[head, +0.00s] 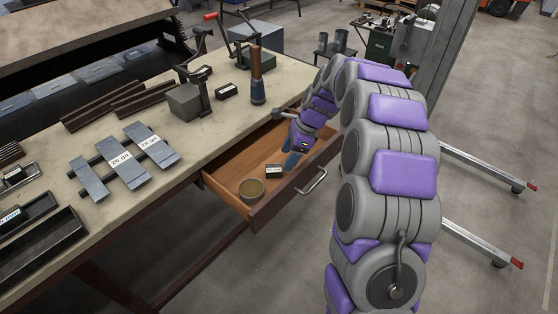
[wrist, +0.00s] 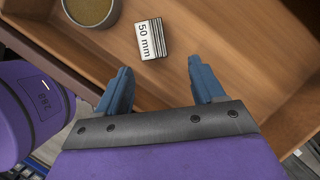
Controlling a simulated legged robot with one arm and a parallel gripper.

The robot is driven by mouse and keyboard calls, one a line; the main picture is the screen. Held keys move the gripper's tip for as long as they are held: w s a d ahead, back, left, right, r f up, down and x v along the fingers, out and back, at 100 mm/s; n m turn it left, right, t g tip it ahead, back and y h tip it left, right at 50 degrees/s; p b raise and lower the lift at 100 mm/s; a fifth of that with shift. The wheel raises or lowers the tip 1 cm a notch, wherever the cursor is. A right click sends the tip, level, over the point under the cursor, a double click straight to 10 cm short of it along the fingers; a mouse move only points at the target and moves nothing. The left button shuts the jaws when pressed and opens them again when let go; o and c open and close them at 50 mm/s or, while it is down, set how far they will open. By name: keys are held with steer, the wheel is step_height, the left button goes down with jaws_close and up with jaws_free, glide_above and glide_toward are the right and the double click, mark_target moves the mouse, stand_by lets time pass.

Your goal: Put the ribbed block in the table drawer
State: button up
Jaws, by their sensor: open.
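The table drawer (head: 262,209) is pulled open under the workbench, and its wooden floor shows in the wrist view (wrist: 228,30). A small block with a white "50 mm" label and dark striped sides, which looks like the ribbed block (wrist: 152,39), lies on the drawer floor. It also shows in the head view (head: 273,170). My gripper (wrist: 160,68) reaches into the drawer with its two blue fingers spread apart. Nothing is between them; the block lies just beyond the fingertips, apart from them. In the head view, my gripper (head: 291,160) is beside the block, partly hidden by my arm.
A round tin (head: 251,190) sits in the drawer's front left corner, left of the block. The drawer handle (head: 312,181) sticks out in front.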

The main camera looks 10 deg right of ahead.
step_height(320, 180, up, 7)
steer(key=p, duration=0.2)
steer(key=s+a+r+n+g+h, duration=0.15)
steer(key=s+n, duration=0.25)
steer(key=s, duration=0.4)
steer(key=s+a+r+n, duration=0.2)
steer(key=s+a+n, duration=0.15)
steer(key=s, duration=0.35)
steer(key=s+a+r+n+h, duration=0.15)
steer(key=s+n, duration=0.25)
steer(key=s, duration=0.4)
steer(key=s+d+f+n+g+h, duration=0.1)
steer(key=s+d+f+n, duration=0.2)
steer(key=s+n, duration=0.5)
steer(key=s, duration=1)
steer(key=shift+s+d+h, duration=0.15)
steer(key=shift+s+h, duration=0.15)
